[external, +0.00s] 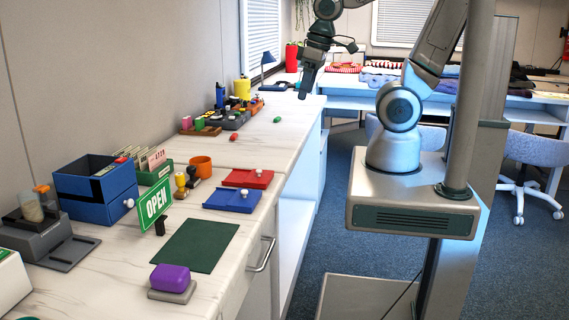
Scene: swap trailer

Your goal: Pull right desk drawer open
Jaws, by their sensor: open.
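A pale drawer front (240,287) sits under the counter edge in the external view, with a curved metal bar handle (263,254) on it. The drawer looks shut, its front seen at a steep angle. I cannot tell from this view whether it is the right desk drawer. My gripper (303,95) hangs pointing down near the far end of the counter, well beyond the handle and higher. It is open with nothing seen in it and is apart from the drawer.
The marble-look counter (120,278) holds a blue box (95,190), an OPEN sign (155,203), a green mat (200,245), a purple block (170,278), and red (248,178) and blue (234,200) trays. A chair (530,150) stands right. Blue carpet (325,235) is clear beside the counter.

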